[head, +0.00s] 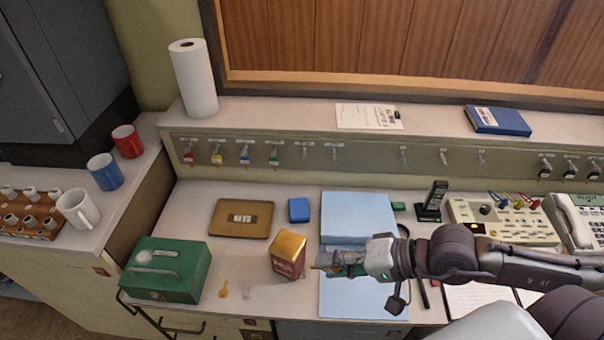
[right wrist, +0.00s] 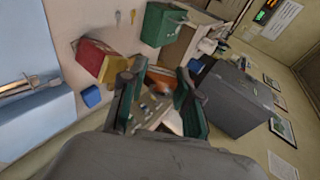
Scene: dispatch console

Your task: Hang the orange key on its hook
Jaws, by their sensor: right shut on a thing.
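My right gripper (head: 330,268) is low over the desk, between the red and gold box and the blue folder, its tip pointing left. It is shut on a small orange-brown thing, which looks like the orange key (head: 317,267) but is mostly hidden by the fingers. The right wrist view shows both fingers of my right gripper (right wrist: 159,80). The hook rail (head: 365,158) runs along the back; red, yellow, blue and green tagged keys hang at its left, with bare hooks (head: 305,148) to their right. My left gripper is out of view.
The red and gold box (head: 288,254) stands just left of the right gripper. A yellow key (head: 223,289) and a pale key (head: 247,292) lie near the green cash box (head: 166,270).

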